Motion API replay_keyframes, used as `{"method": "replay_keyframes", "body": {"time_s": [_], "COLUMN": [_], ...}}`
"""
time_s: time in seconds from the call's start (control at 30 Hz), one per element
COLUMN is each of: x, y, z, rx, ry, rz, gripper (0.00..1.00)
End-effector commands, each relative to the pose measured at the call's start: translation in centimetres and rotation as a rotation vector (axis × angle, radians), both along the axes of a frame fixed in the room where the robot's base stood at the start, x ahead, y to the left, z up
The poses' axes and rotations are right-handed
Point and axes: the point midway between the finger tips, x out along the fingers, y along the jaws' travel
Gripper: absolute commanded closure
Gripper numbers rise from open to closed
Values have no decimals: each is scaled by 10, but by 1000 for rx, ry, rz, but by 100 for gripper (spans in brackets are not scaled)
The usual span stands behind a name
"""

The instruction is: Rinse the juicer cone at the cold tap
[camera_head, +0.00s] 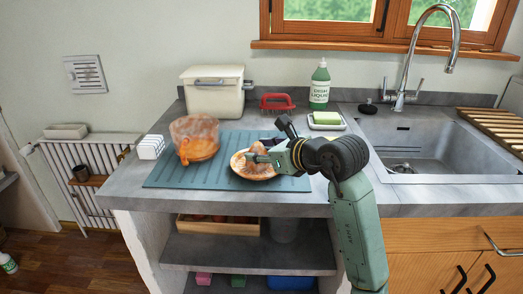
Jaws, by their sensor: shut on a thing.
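My gripper (268,153) is over the right part of the ribbed mat, shut on an orange-and-whitish round piece (253,170), which looks like the juicer cone. The gripper's fingers and wrist hide part of it, and I cannot tell whether it touches the mat. An orange juicer body (198,149) with a cloudy, see-through upper part stands on the mat to the left. The chrome tap (456,42) has a tall curved spout over the grey sink (430,135), to the right of my gripper. Small handles flank its base; I cannot tell which one is cold. I see no water running.
A blue-green ribbed mat (162,176) covers the counter. Behind it are a cream bin (213,97), a red brush (276,102), a green dish-liquid bottle (320,88) and a soap dish (326,119). A wooden rack (497,127) lies right of the sink.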

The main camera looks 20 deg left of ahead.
Motion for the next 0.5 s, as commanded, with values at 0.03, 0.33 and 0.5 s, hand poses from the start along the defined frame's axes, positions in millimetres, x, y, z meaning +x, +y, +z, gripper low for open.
{"method": "replay_keyframes", "body": {"time_s": [0.03, 0.33, 0.5], "x": [0, 0, 0], "y": [0, 0, 0], "z": [0, -2, -2], "rx": [0, 0, 0], "ry": [0, 1, 1], "rz": [0, 0, 0], "gripper": [100, 57, 45]}}
